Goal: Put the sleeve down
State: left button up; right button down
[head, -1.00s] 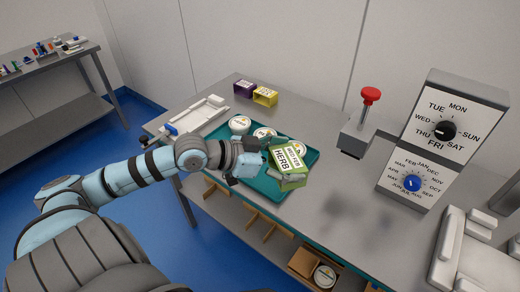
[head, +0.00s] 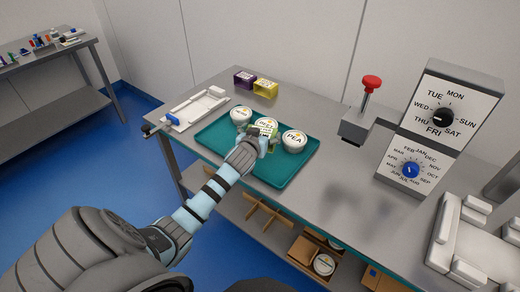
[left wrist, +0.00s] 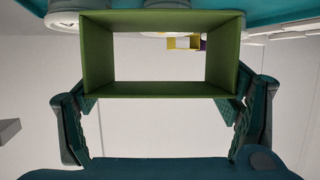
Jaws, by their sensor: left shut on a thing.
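The green sleeve (head: 263,130) is an open-ended box tube, mostly hidden behind my left gripper (head: 258,141) in the head view. In the left wrist view the sleeve (left wrist: 160,89) spans between the two fingers of my left gripper (left wrist: 160,110), which is shut on its sides. I can see straight through it, so it is empty. The sleeve is over the teal tray (head: 283,174), among the white tubs; I cannot tell if it touches the tray. My right gripper is not in view.
On the tray are a left tub (head: 239,113), a middle tub (head: 267,121) partly hidden, and a right tub (head: 294,140) marked PEA. Purple (head: 244,77) and yellow (head: 266,87) sleeves stand behind. A dial stand (head: 430,135) and red-knobbed device (head: 371,84) are right. The tray's front right is bare.

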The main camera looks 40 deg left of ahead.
pick_arm(q)
notch_tip(320, 180, down, 6)
jog(key=shift+w+b, duration=0.15)
jog(key=shift+b, duration=0.55)
jog(key=shift+r, duration=0.1)
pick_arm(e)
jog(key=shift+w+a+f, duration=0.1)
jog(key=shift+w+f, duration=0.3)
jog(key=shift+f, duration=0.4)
pick_arm(q)
jog(key=o, duration=0.9)
jog(key=shift+c, duration=0.2)
jog(key=shift+r, duration=0.1)
jog(key=p+v, duration=0.2)
jog(key=v, duration=1)
jog(key=shift+p, duration=0.3)
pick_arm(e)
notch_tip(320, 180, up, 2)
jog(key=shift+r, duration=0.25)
